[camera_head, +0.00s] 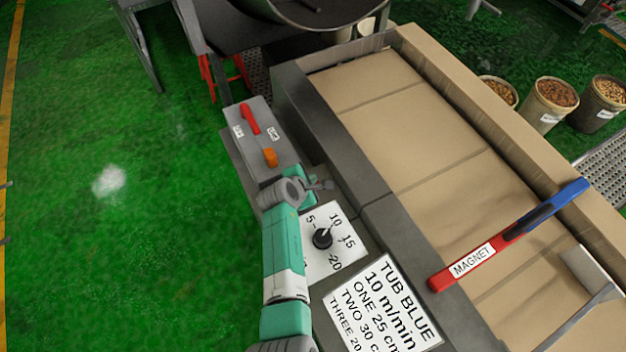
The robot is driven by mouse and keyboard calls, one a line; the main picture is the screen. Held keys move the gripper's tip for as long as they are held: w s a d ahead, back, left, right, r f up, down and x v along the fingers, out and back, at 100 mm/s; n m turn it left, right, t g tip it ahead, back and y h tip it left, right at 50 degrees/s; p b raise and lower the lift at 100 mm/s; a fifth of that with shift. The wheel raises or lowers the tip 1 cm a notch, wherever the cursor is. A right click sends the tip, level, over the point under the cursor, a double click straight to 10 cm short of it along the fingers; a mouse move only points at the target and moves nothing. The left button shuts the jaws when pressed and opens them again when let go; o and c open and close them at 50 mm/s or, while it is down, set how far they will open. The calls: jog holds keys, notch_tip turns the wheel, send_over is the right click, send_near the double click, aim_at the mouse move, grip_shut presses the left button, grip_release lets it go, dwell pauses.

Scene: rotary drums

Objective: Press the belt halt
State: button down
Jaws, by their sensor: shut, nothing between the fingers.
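A grey control box (258,128) stands beside the belt, left of the middle. On it are a red handle (249,119), an orange knob-like part (270,156) and small white labels too small to read. I cannot tell which part is the belt halt; it may be hidden behind my arm. My gripper (322,185) is shut and empty, just right of the box's near end and above the panel. A white dial plate (318,262) with a black knob (322,239) lies nearer, partly covered by my arm.
The tan belt (400,120) runs along the right behind a grey rim. A red and blue magnet bar (508,236) lies across it. A printed sign (380,308) is in front. Buckets (549,100) stand far right. Green floor on the left is clear.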

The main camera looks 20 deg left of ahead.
jog(key=shift+r, duration=0.35)
notch_tip(320, 180, up, 5)
jog(key=p, duration=0.5)
jog(key=shift+r, duration=0.15)
dwell(0.5)
